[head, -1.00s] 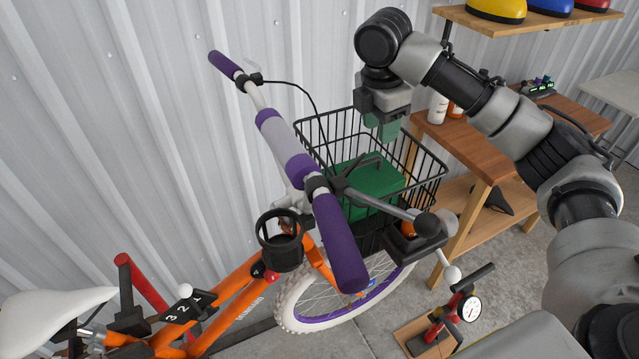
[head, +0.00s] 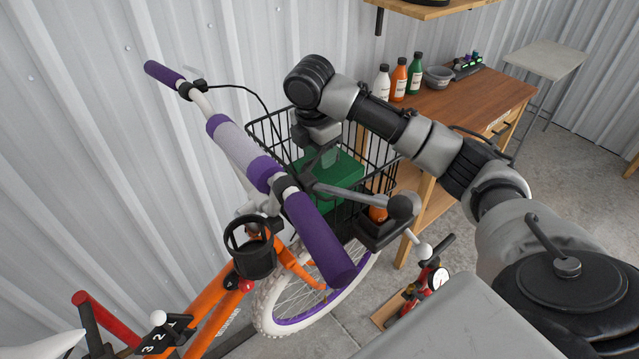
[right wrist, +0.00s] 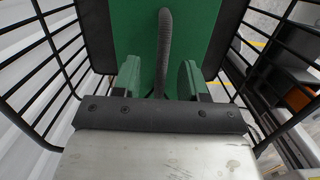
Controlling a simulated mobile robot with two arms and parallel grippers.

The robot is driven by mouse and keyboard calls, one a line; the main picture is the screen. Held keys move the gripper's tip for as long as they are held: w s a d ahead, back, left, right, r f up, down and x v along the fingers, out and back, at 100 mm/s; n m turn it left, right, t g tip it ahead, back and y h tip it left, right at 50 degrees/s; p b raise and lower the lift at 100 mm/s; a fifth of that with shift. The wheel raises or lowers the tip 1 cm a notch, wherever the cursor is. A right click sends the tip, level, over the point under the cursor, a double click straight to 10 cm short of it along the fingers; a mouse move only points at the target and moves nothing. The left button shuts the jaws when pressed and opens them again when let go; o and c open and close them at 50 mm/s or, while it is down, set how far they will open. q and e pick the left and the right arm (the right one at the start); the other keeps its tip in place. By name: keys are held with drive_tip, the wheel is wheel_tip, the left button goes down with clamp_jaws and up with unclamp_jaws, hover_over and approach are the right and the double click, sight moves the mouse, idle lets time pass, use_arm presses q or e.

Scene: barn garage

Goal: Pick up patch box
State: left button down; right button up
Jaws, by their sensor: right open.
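The green patch box (head: 340,194) sits inside the black wire basket (head: 251,128) on the front of the bicycle. In the right wrist view the box (right wrist: 207,22) has a dark curved handle (right wrist: 165,48) standing up from it. My right gripper (head: 325,158) points down into the basket, just over the box. In the right wrist view its two green-tinted fingers (right wrist: 160,82) are apart, one on each side of the handle, not closed on it. The arm and handlebar hide part of the box and basket. My left gripper is not in view.
The purple handlebar grip (head: 318,238) and a brake lever (head: 362,194) lie close in front of the basket. A wooden workbench (head: 470,98) with several bottles stands behind, to the right. A red pump (head: 420,283) stands on the floor. The corrugated wall is behind the bicycle.

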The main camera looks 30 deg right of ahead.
drive_tip(key=shift+d+f, duration=0.3)
drive_tip(key=shift+f, duration=0.45)
drive_tip(key=shift+a, duration=0.1)
drive_tip(key=shift+c, duration=0.4)
clamp_jaws()
